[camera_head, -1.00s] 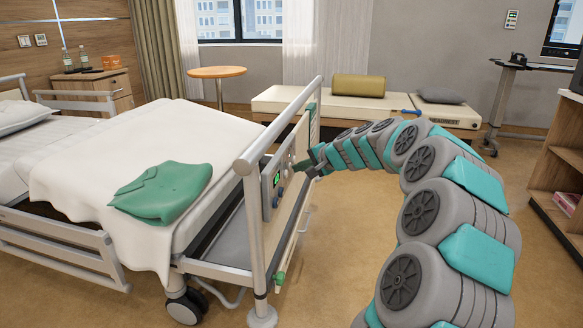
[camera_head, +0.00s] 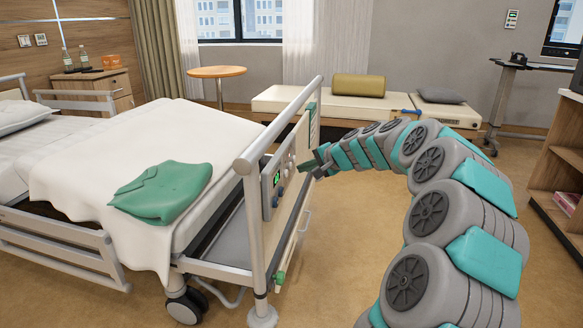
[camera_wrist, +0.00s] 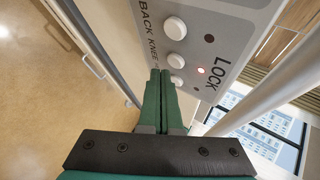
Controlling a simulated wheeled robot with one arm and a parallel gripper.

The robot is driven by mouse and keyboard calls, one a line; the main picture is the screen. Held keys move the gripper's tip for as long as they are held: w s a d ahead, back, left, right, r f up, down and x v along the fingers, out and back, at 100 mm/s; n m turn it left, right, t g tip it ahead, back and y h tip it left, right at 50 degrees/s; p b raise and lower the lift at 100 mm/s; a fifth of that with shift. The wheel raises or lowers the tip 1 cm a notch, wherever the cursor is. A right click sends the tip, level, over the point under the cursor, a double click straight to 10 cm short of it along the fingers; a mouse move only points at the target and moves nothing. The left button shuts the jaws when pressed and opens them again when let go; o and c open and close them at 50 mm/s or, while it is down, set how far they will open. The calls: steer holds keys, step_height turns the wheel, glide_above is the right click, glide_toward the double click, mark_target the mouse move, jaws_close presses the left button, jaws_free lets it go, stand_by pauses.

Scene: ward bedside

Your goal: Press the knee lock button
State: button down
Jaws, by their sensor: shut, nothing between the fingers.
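The control panel (camera_head: 267,196) is on the outer side of the bed's foot end. In the wrist view it is a grey plate (camera_wrist: 222,20) marked BACK, KNEE and LOCK, with round white buttons in a row. The knee lock button (camera_wrist: 177,60) is the middle one, beside the word KNEE. A red light (camera_wrist: 203,71) glows in its row; the light in the BACK row is dark. My gripper (camera_head: 308,168) is shut and empty in front of the panel. In the wrist view its green fingertips (camera_wrist: 160,73) end close to the knee button and the lowest button (camera_wrist: 177,80); contact cannot be told.
The bed's end rail (camera_head: 252,160) rises close to the panel. A green folded cloth (camera_head: 163,192) lies on the bed. A low bench (camera_head: 283,100) stands behind my arm. A shelf (camera_head: 562,165) is at the right. The floor between is clear.

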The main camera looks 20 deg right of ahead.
steer(key=s+d, duration=0.2)
steer(key=d, duration=0.2)
steer(key=shift+s+d, duration=0.1)
steer(key=shift+s, duration=0.3)
stand_by(0.4)
steer(key=s+d+r, duration=0.2)
steer(key=s+d, duration=0.2)
steer(key=d, duration=0.2)
steer(key=shift+s+d, duration=0.25)
steer(key=shift+d, duration=0.05)
stand_by(0.4)
